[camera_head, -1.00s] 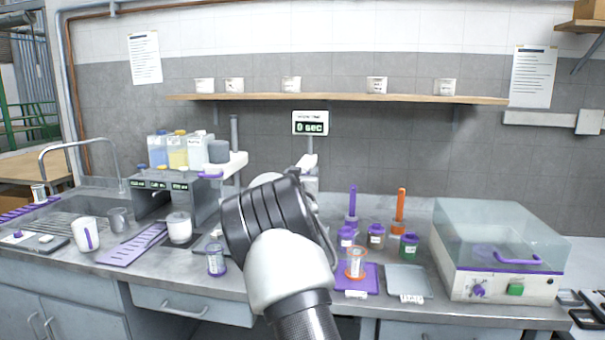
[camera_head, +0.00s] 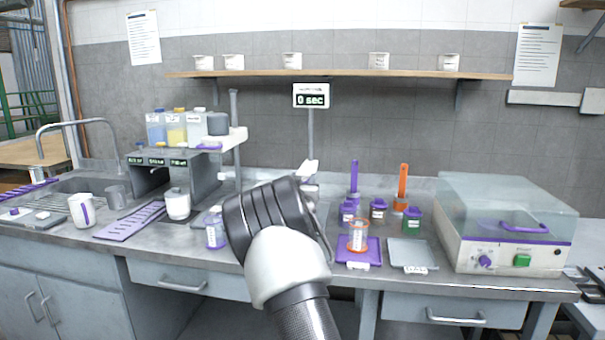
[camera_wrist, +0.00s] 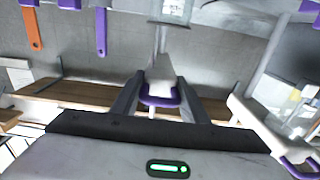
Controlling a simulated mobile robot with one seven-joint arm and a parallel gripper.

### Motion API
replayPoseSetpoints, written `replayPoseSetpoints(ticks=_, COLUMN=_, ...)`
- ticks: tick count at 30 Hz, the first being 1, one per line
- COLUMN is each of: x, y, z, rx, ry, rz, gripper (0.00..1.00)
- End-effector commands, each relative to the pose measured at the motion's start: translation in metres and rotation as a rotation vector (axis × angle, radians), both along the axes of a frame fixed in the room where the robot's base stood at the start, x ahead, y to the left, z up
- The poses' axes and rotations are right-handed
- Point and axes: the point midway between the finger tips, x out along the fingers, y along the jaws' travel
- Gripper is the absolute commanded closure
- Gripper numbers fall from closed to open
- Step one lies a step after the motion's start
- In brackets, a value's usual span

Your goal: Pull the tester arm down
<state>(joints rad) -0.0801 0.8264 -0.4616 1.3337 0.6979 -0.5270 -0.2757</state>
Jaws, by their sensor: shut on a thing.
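The tester stands at the middle back of the bench, with a display reading 0 sec (camera_head: 311,97) on a thin post. Its white tester arm (camera_head: 307,170) shows just above my wrist in the head view. In the wrist view the tester arm (camera_wrist: 161,78) runs between my two fingers, with a purple loop handle (camera_wrist: 160,101) at its end. My gripper (camera_wrist: 159,92) is shut on this end of the tester arm. In the head view my own wrist hides the gripper and the tester's base.
A purple tray (camera_head: 347,250) with an orange-rimmed jar stands right of my wrist, beside a grey tray (camera_head: 408,252). A clear-lidded machine (camera_head: 510,225) is at the right. A bottle (camera_head: 214,228) stands close to my wrist's left.

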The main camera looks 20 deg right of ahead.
Motion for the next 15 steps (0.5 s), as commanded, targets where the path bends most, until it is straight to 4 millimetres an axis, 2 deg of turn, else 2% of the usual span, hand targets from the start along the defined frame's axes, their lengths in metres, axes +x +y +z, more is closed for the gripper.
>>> replayPoseSetpoints(ticks=1, x=-0.0018, y=-0.0035, z=-0.0077, rx=0.003, ry=0.006, rz=-0.005, gripper=1.00)
replayPoseSetpoints(ticks=9, x=-0.0024, y=-0.0040, z=-0.0096, rx=0.006, ry=0.010, rz=-0.006, gripper=1.00)
replayPoseSetpoints(ticks=10, x=-0.0024, y=-0.0040, z=-0.0100, rx=0.006, ry=0.011, rz=-0.007, gripper=0.55)
replayPoseSetpoints(ticks=11, x=-0.0024, y=-0.0040, z=-0.0100, rx=0.006, ry=0.011, rz=-0.006, gripper=0.51)
replayPoseSetpoints(ticks=15, x=-0.0016, y=-0.0028, z=-0.0076, rx=0.005, ry=0.007, rz=-0.005, gripper=0.51)
